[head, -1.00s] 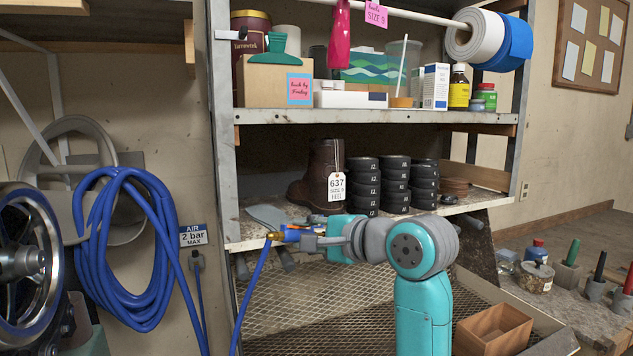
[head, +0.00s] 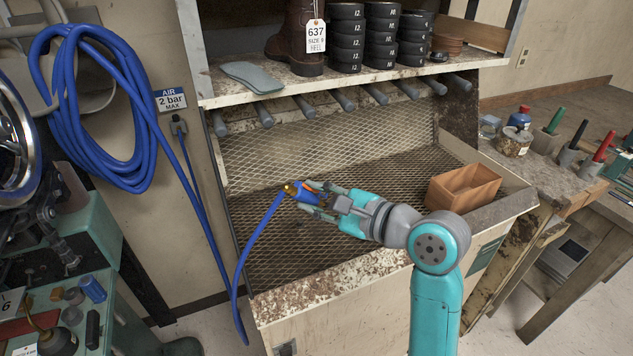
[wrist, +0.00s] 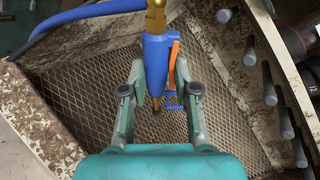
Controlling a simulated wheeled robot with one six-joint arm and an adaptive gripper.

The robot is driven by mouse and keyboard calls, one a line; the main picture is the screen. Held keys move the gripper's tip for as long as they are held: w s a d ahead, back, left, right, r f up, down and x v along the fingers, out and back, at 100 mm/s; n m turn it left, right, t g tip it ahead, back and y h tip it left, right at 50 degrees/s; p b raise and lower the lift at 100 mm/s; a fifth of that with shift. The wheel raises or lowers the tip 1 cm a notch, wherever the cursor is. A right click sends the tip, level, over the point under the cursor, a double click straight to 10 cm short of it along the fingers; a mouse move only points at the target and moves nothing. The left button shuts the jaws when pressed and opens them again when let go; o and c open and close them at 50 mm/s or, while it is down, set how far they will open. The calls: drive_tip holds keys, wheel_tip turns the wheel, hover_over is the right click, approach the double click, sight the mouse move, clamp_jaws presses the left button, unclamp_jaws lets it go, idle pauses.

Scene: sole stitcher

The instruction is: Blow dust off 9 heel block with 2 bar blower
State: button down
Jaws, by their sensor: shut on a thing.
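The air blower (head: 298,191) is blue with an orange trigger and a brass fitting, on a blue hose (head: 262,240). My gripper (head: 314,194) is shut on it in front of the mesh bay, below the shelf. In the wrist view the blower (wrist: 155,60) sits between the two fingers of my gripper (wrist: 160,98), its hose leaving at the top. Black heel blocks stand in stacks on the shelf: a left stack (head: 347,40) marked 12, a middle stack (head: 382,38) marked 10, and a right stack (head: 414,40) whose numbers I cannot read. I cannot make out a 9.
A brown boot (head: 293,48) tagged 637 and a grey flat piece (head: 253,77) share the shelf (head: 225,97). Grey pegs (head: 343,98) jut out under its edge. A wooden box (head: 463,187) stands at the right of the mesh bay (head: 300,150). Coiled hose (head: 95,120) hangs left.

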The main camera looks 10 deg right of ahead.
drive_tip(key=shift+w+d+f, duration=0.35)
drive_tip(key=shift+d+f, duration=0.2)
drive_tip(key=shift+f, duration=0.15)
drive_tip(key=shift+w+d+f, duration=0.4)
drive_tip(key=shift+d+f, duration=0.15)
drive_tip(key=shift+f, duration=0.1)
drive_tip(key=shift+w+d+f, duration=0.35)
drive_tip(key=shift+d+f, duration=0.2)
drive_tip(key=shift+f, duration=0.15)
drive_tip(key=shift+d, duration=0.1)
